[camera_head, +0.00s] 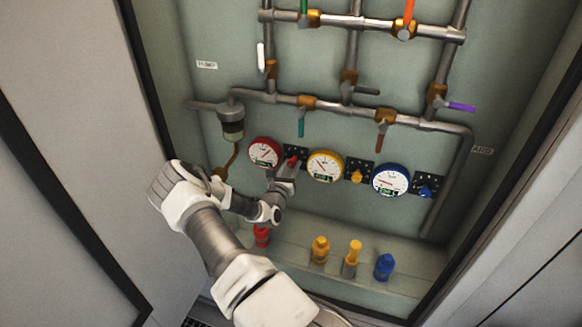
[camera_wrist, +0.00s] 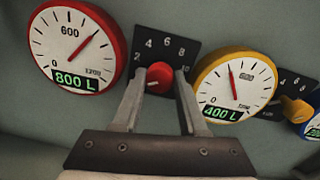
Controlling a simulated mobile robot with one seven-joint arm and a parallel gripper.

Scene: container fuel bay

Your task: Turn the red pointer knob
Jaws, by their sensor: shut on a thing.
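The red pointer knob (camera_wrist: 160,77) sits on a black dial plate (camera_wrist: 168,50) with white numbers, between the red gauge and the yellow gauge. In the wrist view my gripper (camera_wrist: 158,95) has one finger on each side of the knob, shut on it. The knob's white mark is partly visible near its lower left. In the head view my gripper (camera_head: 287,170) reaches the plate and covers part of it; the red knob (camera_head: 292,161) shows just above it. The red gauge (camera_wrist: 75,45) reads 800 L.
The yellow gauge (camera_wrist: 235,85) reads 400 L. A yellow knob (camera_head: 356,176), blue gauge (camera_head: 390,180) and blue knob (camera_head: 425,191) lie to the right. Pipes with coloured valve levers (camera_head: 380,140) run above. Red, yellow and blue fittings (camera_head: 384,266) stand on the ledge below.

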